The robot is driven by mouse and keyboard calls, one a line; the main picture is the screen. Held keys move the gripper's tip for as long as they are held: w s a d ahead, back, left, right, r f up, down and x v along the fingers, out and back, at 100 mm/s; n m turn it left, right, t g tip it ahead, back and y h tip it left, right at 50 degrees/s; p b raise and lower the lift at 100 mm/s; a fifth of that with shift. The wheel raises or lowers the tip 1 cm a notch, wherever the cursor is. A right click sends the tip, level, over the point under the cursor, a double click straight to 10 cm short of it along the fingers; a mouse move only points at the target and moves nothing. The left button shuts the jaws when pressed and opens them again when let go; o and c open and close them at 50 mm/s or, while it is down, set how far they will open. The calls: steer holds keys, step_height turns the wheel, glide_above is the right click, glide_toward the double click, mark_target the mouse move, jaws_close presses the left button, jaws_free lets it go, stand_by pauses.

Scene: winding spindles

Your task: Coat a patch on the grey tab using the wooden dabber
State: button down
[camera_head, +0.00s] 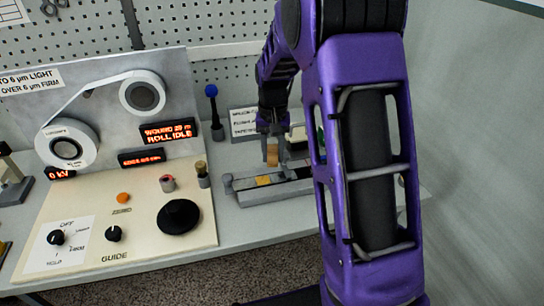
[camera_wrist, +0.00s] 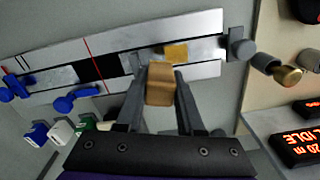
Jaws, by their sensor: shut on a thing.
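My gripper (camera_head: 270,130) is shut on the wooden dabber (camera_head: 272,154), a small brown block. In the wrist view the dabber (camera_wrist: 160,84) sits between the two grey fingers, its end towards the long pale fixture (camera_wrist: 130,55). In the head view it hangs above the fixture (camera_head: 290,192). An amber patch (camera_wrist: 175,52) lies on a grey metal strip in the fixture, just beyond the dabber; it also shows in the head view (camera_head: 263,181). I cannot tell for sure which grey piece is the tab, or whether the dabber touches anything.
The winding panel (camera_head: 140,215) with knobs and red displays stands left of the fixture. A blue-topped post (camera_head: 212,92) stands behind. Blue clamp levers (camera_wrist: 65,103) and several small capped bottles (camera_wrist: 60,130) lie left in the wrist view. A brass-topped cylinder (camera_wrist: 288,75) stands right.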

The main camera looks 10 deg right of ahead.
steer(key=shift+r, duration=1.2)
